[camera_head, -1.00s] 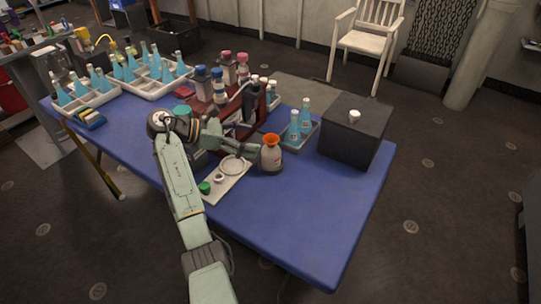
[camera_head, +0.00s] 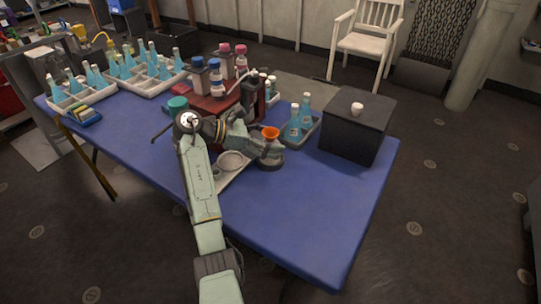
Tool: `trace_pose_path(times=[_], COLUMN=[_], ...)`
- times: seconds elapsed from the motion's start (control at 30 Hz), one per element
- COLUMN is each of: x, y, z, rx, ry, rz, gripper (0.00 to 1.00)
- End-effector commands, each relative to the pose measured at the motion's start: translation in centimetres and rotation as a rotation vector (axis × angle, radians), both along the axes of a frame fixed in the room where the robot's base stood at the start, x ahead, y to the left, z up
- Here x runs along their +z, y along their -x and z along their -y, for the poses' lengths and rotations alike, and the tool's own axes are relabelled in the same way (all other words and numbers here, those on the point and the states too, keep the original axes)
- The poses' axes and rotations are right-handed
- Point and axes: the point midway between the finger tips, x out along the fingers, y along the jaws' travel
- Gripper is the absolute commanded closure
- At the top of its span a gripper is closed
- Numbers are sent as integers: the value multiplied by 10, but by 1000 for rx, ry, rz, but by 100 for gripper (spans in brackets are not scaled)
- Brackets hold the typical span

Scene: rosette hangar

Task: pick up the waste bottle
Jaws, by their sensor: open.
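The likely waste bottle is a pale bottle (camera_head: 267,147) with an orange funnel-shaped top (camera_head: 270,132). It stands upright on the blue table (camera_head: 300,210), right of the middle of the head view. My gripper (camera_head: 270,160) reaches in from the left, low at the bottle's body. Its jaws are open, with dark finger parts at the bottle's lower part. The fingers and wrist hide much of the lower body. I cannot tell whether they touch it.
A dark box (camera_head: 358,128) with a white cap on top stands to the right. A small tray (camera_head: 312,137) with blue bottles is close behind. A red rack (camera_head: 212,106) with bottles stands behind my arm. A pale tray with a round dish (camera_head: 231,160) lies left. The front right table is clear.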

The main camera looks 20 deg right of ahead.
Motion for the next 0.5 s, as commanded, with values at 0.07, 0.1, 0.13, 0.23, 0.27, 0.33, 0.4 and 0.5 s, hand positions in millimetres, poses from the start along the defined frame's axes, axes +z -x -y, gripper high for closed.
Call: trace_pose_path(times=[0.07,0.1,0.13,0.23,0.27,0.33,0.4,0.5], x=[1,1,1,1,1,1,1,1], y=[0,0,0,0,0,0,0,0], z=[0,0,0,-1,-1,-1,-1,-1], rx=[1,1,1,1,1,1,1,1], ry=[0,0,0,0,0,0,0,0], rz=[0,0,0,0,0,0,0,0], gripper=[25,27,29,36,38,43,47,54])
